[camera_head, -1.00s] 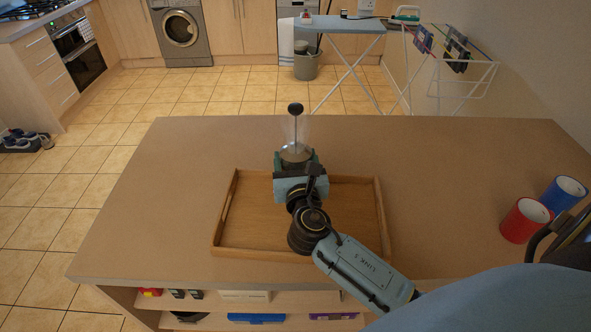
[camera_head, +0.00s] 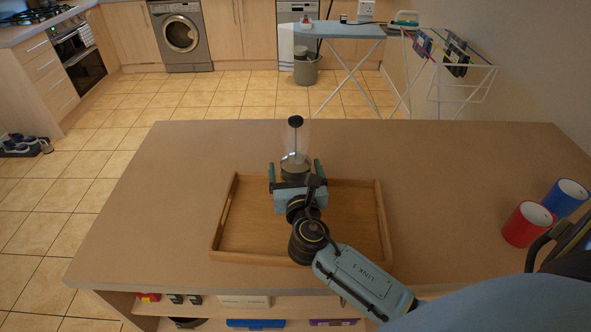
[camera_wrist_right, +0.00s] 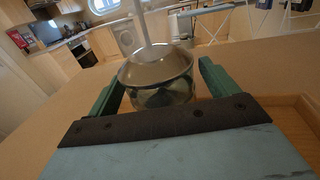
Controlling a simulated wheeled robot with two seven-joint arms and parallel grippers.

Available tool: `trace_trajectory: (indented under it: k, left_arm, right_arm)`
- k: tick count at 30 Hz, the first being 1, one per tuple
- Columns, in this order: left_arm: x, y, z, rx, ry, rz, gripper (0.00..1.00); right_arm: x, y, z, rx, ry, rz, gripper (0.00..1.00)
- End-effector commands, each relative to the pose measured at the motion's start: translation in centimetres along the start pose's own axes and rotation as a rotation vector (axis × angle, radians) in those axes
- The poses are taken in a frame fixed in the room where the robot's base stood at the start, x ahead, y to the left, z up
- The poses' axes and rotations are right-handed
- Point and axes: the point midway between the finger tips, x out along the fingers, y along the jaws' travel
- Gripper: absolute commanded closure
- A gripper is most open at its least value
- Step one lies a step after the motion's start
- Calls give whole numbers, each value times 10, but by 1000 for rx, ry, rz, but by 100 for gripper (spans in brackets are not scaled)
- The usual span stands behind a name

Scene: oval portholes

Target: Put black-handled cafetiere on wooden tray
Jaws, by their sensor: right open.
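The cafetiere (camera_head: 295,158) is a clear glass jug with a tall plunger rod, a black knob and a metal lid. It stands upright at the back edge of the wooden tray (camera_head: 230,215). Its foot is hidden behind my right gripper (camera_head: 294,168), so I cannot tell whether it rests on the tray or the counter behind. My right gripper is open, with one green finger on each side of the cafetiere. The right wrist view shows the cafetiere (camera_wrist_right: 160,70) between the spread fingers. Its handle cannot be made out. My left gripper is not in view.
A red cylinder (camera_head: 526,226) and a blue cylinder (camera_head: 566,198) stand at the counter's right side. The brown counter (camera_head: 440,180) is clear behind and left of the tray. Shelves with boxes (camera_head: 255,323) lie below its front edge.

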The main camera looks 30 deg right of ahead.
Motion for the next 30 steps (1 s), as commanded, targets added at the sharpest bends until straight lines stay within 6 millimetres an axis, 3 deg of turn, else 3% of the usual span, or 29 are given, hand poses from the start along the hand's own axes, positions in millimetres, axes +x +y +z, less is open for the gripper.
trace_trajectory:
  k: [5,19,24,30]
  left_arm:
    - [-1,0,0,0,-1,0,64]
    - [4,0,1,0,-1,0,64]
    - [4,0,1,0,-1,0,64]
    - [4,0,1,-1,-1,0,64]
  right_arm:
    - [-12,0,1,0,2,2,14]
    - [-104,0,1,1,2,1,14]
    - [-118,0,2,2,-1,0,14]
    - [-120,0,3,1,-1,0,14]
